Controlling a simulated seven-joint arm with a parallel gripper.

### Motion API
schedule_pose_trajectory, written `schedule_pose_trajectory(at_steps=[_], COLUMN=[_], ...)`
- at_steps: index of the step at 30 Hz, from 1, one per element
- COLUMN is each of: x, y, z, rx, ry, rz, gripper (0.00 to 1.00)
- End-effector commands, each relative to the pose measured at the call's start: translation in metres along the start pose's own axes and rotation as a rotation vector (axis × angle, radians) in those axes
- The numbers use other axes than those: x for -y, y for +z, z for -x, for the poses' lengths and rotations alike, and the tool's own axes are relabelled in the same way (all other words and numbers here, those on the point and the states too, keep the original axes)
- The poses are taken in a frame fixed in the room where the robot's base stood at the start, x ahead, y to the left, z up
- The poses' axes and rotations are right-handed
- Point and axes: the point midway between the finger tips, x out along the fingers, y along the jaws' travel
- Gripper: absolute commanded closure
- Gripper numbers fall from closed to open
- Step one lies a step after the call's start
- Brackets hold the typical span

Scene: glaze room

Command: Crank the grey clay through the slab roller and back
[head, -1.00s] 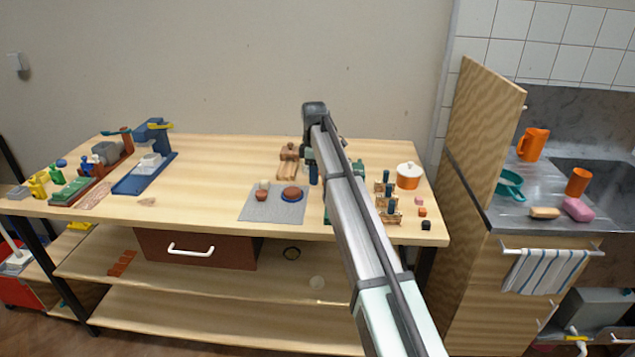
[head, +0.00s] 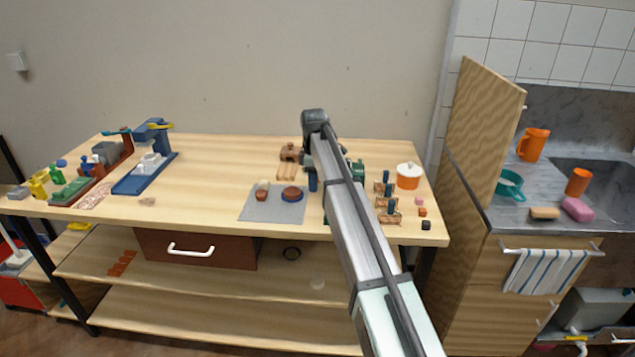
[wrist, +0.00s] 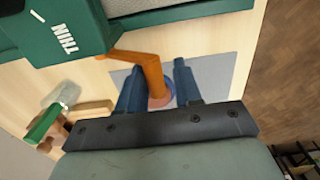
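The green slab roller (head: 358,168) stands on the workbench, mostly hidden behind my arm in the head view. In the wrist view its green body (wrist: 62,28), marked "THIN", fills the top left. A grey surface (wrist: 165,6) shows at the top edge; I cannot tell if it is the clay. The orange crank handle (wrist: 135,58) reaches out from the roller. My gripper (wrist: 158,75) has its two blue fingers apart, one on each side of the handle's end. A gap shows beside the handle. In the head view a blue finger (head: 313,181) shows left of my arm.
A grey mat (head: 260,211) with small brown pieces lies left of the roller. A wooden tool rack (head: 388,215) and an orange pot (head: 408,181) stand to the right. Blue (head: 135,184) and red-brown devices occupy the bench's left end.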

Motion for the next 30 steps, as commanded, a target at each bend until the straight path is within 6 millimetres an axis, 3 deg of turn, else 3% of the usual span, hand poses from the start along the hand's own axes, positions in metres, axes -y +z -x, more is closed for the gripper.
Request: schedule_pose_trajectory(at_steps=[13,30], x=[-0.006,-0.006], y=[0.0,0.0], z=[0.005,0.05], rx=[0.0,0.0], ry=[0.0,0.001], rz=[0.0,0.0], gripper=[0.66,0.66])
